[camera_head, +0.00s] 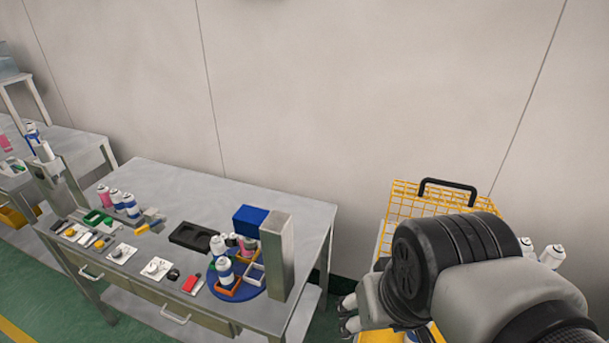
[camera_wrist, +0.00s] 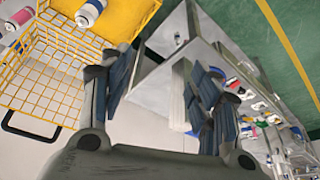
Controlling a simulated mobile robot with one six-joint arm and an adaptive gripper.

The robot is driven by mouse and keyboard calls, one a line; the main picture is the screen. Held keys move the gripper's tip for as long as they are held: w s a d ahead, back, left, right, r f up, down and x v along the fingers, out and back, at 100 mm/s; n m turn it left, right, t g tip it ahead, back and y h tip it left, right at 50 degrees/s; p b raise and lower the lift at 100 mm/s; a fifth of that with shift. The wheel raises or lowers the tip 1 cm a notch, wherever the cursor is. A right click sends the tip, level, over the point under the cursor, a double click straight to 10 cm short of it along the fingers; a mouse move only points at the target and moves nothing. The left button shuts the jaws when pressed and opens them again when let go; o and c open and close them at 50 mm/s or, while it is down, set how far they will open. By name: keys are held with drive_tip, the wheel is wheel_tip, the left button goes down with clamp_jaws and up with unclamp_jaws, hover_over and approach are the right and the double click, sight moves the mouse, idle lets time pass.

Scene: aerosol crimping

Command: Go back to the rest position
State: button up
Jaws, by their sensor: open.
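My gripper (camera_head: 346,314) is low in the head view, partly hidden behind my own arm, between the workbench and the yellow wire basket. In the wrist view my gripper (camera_wrist: 160,82) shows its two dark fingers spread well apart. Nothing is held between them. The arm is bent in front of the basket and covers much of it.
The yellow wire basket (camera_head: 408,200) with a black handle (camera_head: 448,187) stands right of the metal workbench (camera_head: 176,180). White cans (camera_head: 551,256) show in the basket. The bench carries a square metal post (camera_head: 278,257), a blue turntable (camera_head: 250,292), cans and small parts.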

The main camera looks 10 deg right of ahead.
drive_tip(key=shift+s+a+r+n+t, duration=0.15)
drive_tip(key=shift+s+a+n, duration=0.15)
drive_tip(key=shift+s+a, duration=0.2)
drive_tip(key=shift+s+a+r+n+t, duration=0.15)
drive_tip(key=shift+s+a+n, duration=0.15)
drive_tip(key=shift+s+a, duration=0.15)
drive_tip(key=shift+c, duration=0.3)
idle(0.5)
